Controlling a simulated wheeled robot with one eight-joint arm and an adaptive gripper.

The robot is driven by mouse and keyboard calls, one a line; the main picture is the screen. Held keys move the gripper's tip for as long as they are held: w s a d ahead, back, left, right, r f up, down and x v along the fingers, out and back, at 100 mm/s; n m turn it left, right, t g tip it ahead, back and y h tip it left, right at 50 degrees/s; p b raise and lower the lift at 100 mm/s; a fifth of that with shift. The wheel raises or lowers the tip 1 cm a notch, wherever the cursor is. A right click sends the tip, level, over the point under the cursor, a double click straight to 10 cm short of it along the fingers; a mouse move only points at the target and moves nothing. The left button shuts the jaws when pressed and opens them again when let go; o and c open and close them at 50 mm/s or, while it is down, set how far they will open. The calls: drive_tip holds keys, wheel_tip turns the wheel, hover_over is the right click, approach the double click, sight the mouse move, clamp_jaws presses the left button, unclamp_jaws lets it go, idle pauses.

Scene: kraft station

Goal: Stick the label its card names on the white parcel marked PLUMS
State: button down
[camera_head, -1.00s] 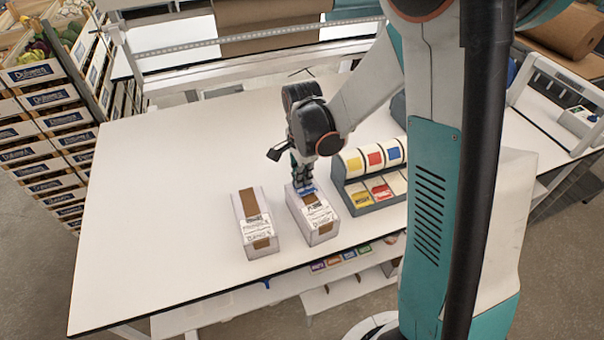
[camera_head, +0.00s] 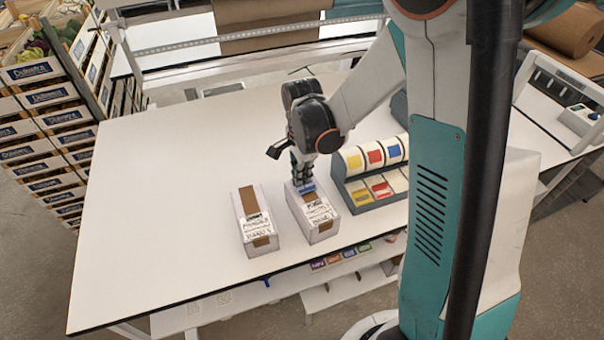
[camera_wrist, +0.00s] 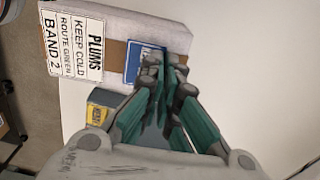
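The white parcel marked PLUMS (camera_wrist: 112,30) lies on the table, with a brown tape strip. It also shows in the head view (camera_head: 320,226). Its printed card (camera_wrist: 75,45) reads PLUMS, KEEP COLD, ROUTE GREEN, BAND 2. My gripper (camera_wrist: 163,62) is over the parcel's top, its fingers close together on a blue label (camera_wrist: 134,62). The blue label also shows below my gripper in the head view (camera_head: 307,187). It is at the parcel's top by the tape; I cannot tell whether it touches fully. The fingers hide part of it.
A second taped parcel (camera_head: 257,232) stands to the left. A grey label dispenser (camera_head: 364,209) with yellow, red and blue rolls stands close on the right. Coloured cards (camera_head: 334,258) sit on a shelf below the front edge. The table's left side is clear.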

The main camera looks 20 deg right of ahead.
drive_tip(key=shift+f+b, duration=0.45)
idle(0.4)
drive_tip(key=c, duration=1.7)
unclamp_jaws()
drive_tip(key=shift+r, duration=0.1)
drive_tip(key=shift+r+p, duration=1.4)
drive_tip(key=shift+r, duration=0.8)
